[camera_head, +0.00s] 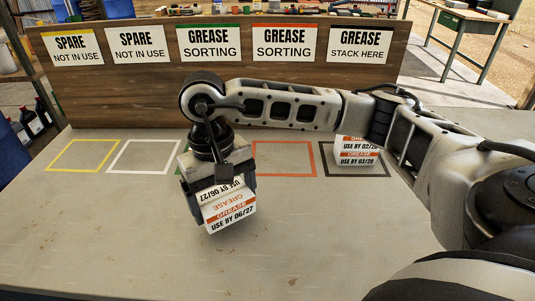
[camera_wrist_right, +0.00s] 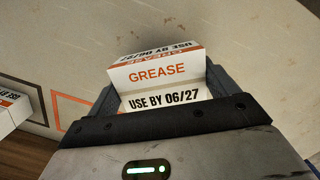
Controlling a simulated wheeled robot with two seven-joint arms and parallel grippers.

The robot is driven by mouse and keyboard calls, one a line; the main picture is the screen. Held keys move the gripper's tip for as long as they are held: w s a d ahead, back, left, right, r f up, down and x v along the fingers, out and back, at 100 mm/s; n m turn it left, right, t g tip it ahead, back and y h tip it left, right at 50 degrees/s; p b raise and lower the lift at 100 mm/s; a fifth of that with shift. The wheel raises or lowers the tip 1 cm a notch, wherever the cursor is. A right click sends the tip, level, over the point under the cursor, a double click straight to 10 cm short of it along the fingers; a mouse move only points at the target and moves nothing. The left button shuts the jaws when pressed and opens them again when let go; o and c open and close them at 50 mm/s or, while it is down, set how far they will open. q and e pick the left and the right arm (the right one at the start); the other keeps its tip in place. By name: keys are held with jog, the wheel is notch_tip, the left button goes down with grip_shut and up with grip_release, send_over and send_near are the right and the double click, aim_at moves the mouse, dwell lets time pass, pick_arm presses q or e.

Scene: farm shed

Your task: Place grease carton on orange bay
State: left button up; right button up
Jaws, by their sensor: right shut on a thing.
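My right gripper (camera_head: 219,187) is shut on a white and orange grease carton (camera_head: 229,209) marked USE BY 06/27. The carton is tilted and appears above the table, in front of the green bay (camera_head: 181,160), which my gripper mostly hides. In the right wrist view the carton (camera_wrist_right: 160,75) sits between the two fingers. The orange bay (camera_head: 283,173) is an empty outline just right of my gripper, below the orange-striped GREASE SORTING sign (camera_head: 285,42). My left gripper does not show.
Other grease cartons (camera_head: 358,152) stand in the black bay (camera_head: 353,175) at the right, under the STACK HERE sign (camera_head: 359,43). Empty yellow (camera_head: 82,156) and white (camera_head: 144,157) bays lie left. My right arm crosses above the bays. The front table is clear.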

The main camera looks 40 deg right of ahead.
aim_at(240, 187)
jog(key=d+m, duration=0.1)
jog(key=m, duration=0.2)
jog(key=d+r+m, duration=0.1)
jog(key=m, duration=0.3)
jog(key=d+r+m+y, duration=0.1)
jog(key=m, duration=0.2)
jog(key=shift+d+r+m+t, duration=0.15)
jog(key=shift+d+m+t, duration=0.15)
jog(key=shift+m+t, duration=0.1)
jog(key=s+d+r+m+t+h+b, duration=0.1)
jog(key=d+r+m, duration=0.3)
jog(key=m, duration=1.2)
jog(key=d+r+m+t+h+b, duration=0.1)
jog(key=d+r+m, duration=0.25)
jog(key=m, duration=1.25)
jog(key=w+d+f, duration=0.8)
jog(key=d+f, duration=0.1)
jog(key=d, duration=0.1)
jog(key=shift+w, duration=0.4)
jog(key=shift+w+d+f, duration=0.4)
jog(key=shift+f, duration=1.75)
jog(key=shift+f, duration=0.1)
